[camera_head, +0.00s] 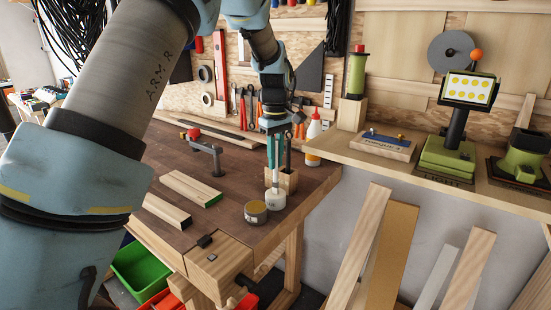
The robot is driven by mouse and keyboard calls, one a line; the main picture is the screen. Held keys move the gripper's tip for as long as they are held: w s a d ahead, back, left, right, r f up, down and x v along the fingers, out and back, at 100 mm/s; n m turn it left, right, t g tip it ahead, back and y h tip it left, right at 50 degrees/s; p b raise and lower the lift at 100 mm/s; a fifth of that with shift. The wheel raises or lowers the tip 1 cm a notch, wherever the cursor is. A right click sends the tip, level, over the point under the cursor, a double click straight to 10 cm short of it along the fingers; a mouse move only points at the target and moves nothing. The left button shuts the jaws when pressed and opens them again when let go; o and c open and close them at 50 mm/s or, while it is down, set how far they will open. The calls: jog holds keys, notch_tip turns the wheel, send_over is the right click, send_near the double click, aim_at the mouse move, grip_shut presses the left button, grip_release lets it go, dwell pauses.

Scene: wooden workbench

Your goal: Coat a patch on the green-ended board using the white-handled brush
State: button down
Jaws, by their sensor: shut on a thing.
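The green-ended board (190,187) lies flat on the workbench, its green end (215,199) facing the front right. My gripper (275,158) points down over the right part of the bench, right of the board and apart from it. It is shut on a thin upright tool, which seems to be the white-handled brush (275,178); the fingers hide much of it. The brush's lower end is at the mouth of a small white pot (273,202); I cannot tell how far inside it is. A round tin (255,213) with a yellowish-brown top stands just left of the pot.
A black-ended board (163,209) lies in front of the green-ended one. A wooden holder (289,183) stands close behind the pot. A clamp (205,145) stands behind the boards. A red-capped white bottle (313,135) is near the back right. The bench (228,220) between boards and tin is clear.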

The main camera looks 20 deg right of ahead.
jog(key=shift+f, duration=0.1)
dwell(0.3)
jog(key=shift+r+p, duration=2.9)
jog(key=shift+r, duration=0.65)
